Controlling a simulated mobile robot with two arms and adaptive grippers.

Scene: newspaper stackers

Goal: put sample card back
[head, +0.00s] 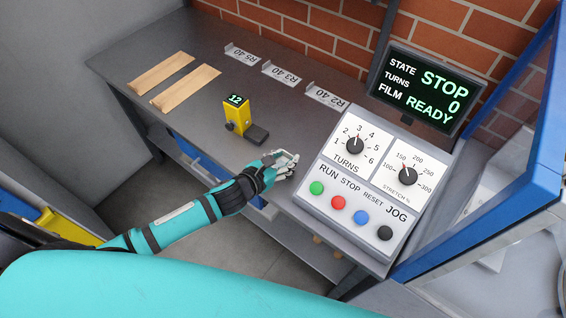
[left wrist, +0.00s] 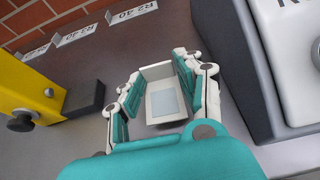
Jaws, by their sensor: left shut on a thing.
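A small pale grey-white piece, likely the sample card (left wrist: 165,100), has an upturned edge and a light blue-grey rectangle on its face. My left gripper (left wrist: 160,88) is shut on it, with fingers on both sides. In the head view my left gripper (head: 287,160) is over the bench, left of the control console and right of the yellow device; its fingers mostly hide the card there. Three bent label cards stand along the back of the bench: R5 40 (head: 241,54), R3 40 (head: 287,77) and R2 40 (head: 327,98). My right gripper is not in view.
The yellow device (head: 237,117) reads 12 and has a dark foot. Two wooden strips (head: 162,72) lie at the left. The console (head: 372,180) with dials and buttons stands at the right, below a screen (head: 426,86) reading STOP, 0, READY.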

